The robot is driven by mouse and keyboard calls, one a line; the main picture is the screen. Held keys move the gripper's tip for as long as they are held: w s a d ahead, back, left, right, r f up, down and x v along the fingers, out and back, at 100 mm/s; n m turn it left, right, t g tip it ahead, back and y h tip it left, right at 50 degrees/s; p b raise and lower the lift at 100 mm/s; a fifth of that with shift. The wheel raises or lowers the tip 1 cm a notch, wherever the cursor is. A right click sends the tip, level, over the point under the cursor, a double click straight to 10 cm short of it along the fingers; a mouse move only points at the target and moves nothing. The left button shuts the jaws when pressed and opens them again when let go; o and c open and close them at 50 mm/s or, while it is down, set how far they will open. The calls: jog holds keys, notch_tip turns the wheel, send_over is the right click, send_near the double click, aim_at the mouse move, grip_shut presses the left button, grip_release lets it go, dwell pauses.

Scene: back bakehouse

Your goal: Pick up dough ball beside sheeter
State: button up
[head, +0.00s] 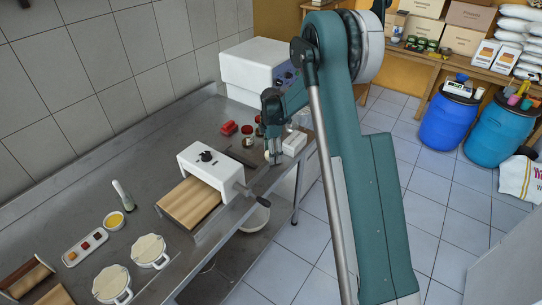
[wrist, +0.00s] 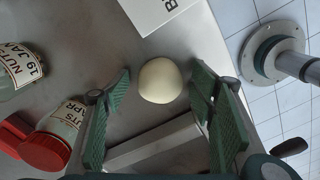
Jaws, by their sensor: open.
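A smooth, pale cream dough ball (wrist: 160,81) sits on the steel worktop in the wrist view. My gripper (wrist: 163,76) is open, with one green finger on each side of the ball and a gap on both sides. In the head view my gripper (head: 272,156) points down at the worktop just behind the sheeter, and I cannot clearly make out the ball there. The sheeter (head: 208,168) is a white machine with a dark knob, a wooden board in front and a crank on its right.
The sheeter's crank handle (head: 264,201) juts over the worktop's right edge. A larger white machine (head: 257,70) stands behind.

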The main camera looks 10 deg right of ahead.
jog(key=c, duration=1)
jog(key=shift+r, duration=5.05)
